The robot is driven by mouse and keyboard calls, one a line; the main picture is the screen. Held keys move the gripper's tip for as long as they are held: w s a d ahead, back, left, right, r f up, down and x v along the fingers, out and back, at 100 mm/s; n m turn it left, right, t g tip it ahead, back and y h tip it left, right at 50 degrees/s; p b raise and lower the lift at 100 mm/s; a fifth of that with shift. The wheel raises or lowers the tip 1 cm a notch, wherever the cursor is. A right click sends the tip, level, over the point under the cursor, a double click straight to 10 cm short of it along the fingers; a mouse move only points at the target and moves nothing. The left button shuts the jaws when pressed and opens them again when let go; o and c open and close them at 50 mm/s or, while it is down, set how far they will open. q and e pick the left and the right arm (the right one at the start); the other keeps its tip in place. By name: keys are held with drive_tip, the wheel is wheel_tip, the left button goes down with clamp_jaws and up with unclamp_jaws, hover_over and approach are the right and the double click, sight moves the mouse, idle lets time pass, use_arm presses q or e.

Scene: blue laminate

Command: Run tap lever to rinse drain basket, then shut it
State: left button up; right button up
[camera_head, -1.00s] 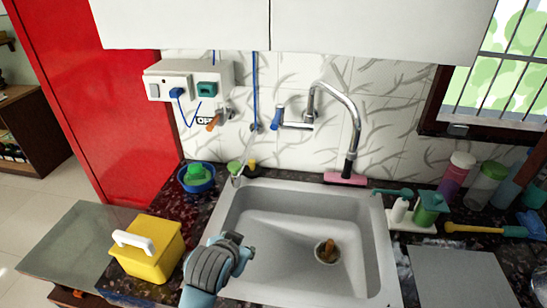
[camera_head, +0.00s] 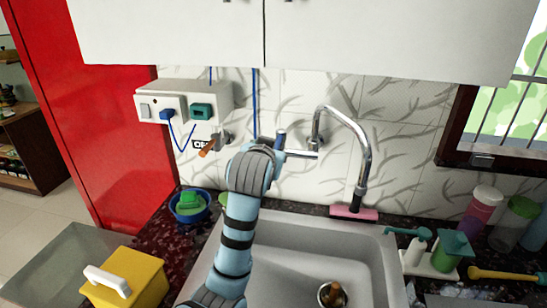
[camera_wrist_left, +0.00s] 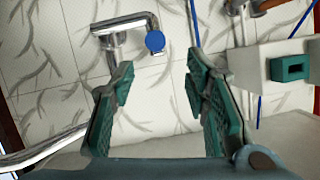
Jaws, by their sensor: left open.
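The tap has a curved chrome spout (camera_head: 352,133) above the sink and a blue lever (camera_head: 281,139) at its wall body. In the left wrist view the blue lever end (camera_wrist_left: 155,42) shows ahead of the fingertips, apart from them. My left gripper (camera_wrist_left: 160,80) is open and empty, with its green-padded fingers pointing at the wall. In the head view my left arm rises in front of the tap body, and its wrist hides the fingers. The drain basket (camera_head: 332,295), with something brown in it, sits at the sink bottom, partly cut off. My right gripper is not in view.
The grey sink (camera_head: 372,239) fills the lower middle. A second tap with an orange-brown handle (camera_head: 208,147) is left of the lever, below a socket box (camera_head: 183,101). A yellow caddy (camera_head: 133,277) and blue bowl (camera_head: 189,207) stand left; bottles (camera_head: 484,208) stand right.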

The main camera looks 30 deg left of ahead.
sight(278, 143)
use_arm(q)
drive_tip(key=b+x, duration=0.1)
drive_tip(key=x, duration=0.1)
drive_tip(key=b+x, duration=0.1)
drive_tip(key=x, duration=0.1)
drive_tip(key=b+x, duration=0.1)
drive_tip(key=x, duration=0.1)
drive_tip(key=shift+w+d+f, duration=0.25)
drive_tip(key=shift+w+f, duration=0.05)
drive_tip(key=shift+f, duration=0.1)
drive_tip(key=shift+w+a+f+b, duration=0.1)
drive_tip(key=shift+w+a+b, duration=0.35)
drive_tip(key=shift+w+b, duration=0.35)
drive_tip(key=shift+w+f, duration=0.1)
drive_tip(key=shift+w, duration=0.25)
drive_tip(key=shift+s, duration=0.15)
clamp_jaws()
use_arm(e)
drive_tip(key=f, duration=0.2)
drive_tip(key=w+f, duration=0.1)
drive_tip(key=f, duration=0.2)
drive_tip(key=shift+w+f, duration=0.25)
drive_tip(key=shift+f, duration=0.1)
